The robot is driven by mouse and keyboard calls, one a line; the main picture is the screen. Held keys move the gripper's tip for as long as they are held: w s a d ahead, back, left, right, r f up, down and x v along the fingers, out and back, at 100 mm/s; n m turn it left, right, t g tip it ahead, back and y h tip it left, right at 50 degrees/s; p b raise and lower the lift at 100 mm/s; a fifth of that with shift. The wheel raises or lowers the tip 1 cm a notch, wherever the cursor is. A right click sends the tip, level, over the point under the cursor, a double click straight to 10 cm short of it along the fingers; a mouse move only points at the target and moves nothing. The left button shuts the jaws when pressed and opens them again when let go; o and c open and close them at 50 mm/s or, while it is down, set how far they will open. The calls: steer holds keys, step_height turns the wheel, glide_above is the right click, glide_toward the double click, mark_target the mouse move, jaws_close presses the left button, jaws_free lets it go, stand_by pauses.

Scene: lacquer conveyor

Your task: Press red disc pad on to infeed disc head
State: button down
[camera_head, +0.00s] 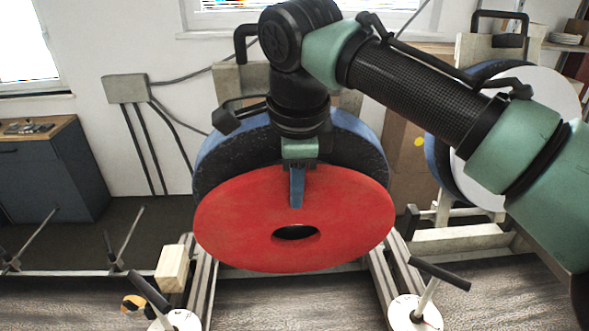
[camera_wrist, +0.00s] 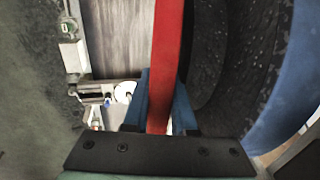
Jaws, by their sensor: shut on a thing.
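The red disc pad (camera_head: 235,225) is a large flat ring with a dark centre hole. My gripper (camera_head: 296,190) is shut on its upper rim. In the wrist view the pad (camera_wrist: 168,50) shows edge-on between the two blue fingers (camera_wrist: 160,105). A big disc head (camera_head: 212,165) with a black face and blue rim stands behind the pad, which hides its lower part. In the wrist view this head (camera_wrist: 235,70) lies just right of the pad, with faces roughly parallel. The right finger is on that side; I cannot tell whether pad and head touch.
A second disc head (camera_head: 437,165) at the right carries a white disc (camera_head: 545,100). Two white round bases with black-handled levers (camera_head: 440,274) stand at the front. A wooden block (camera_head: 172,268) is left of the pad. A blue cabinet (camera_head: 50,180) stands at the far left.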

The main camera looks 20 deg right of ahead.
steer(key=shift+w+r, duration=0.1)
stand_by(0.8)
steer(key=shift+w+d+r+p, duration=0.1)
steer(key=shift+w+p, duration=0.4)
steer(key=shift+p, duration=0.1)
steer(key=shift+w+d+r+p, duration=0.1)
steer(key=shift+w+r+p, duration=0.05)
steer(key=shift+w+p, duration=0.15)
stand_by(0.4)
steer(key=shift+r+p, duration=0.15)
steer(key=shift+p, duration=0.35)
steer(key=shift+w, duration=0.2)
steer(key=shift+w+d+r+p, duration=0.1)
steer(key=shift+w+p, duration=0.3)
steer(key=shift+p, duration=0.45)
stand_by(0.9)
steer(key=shift+w+d+r+p, duration=0.1)
steer(key=shift+w+r+p, duration=0.25)
steer(key=shift+p, duration=0.25)
stand_by(0.8)
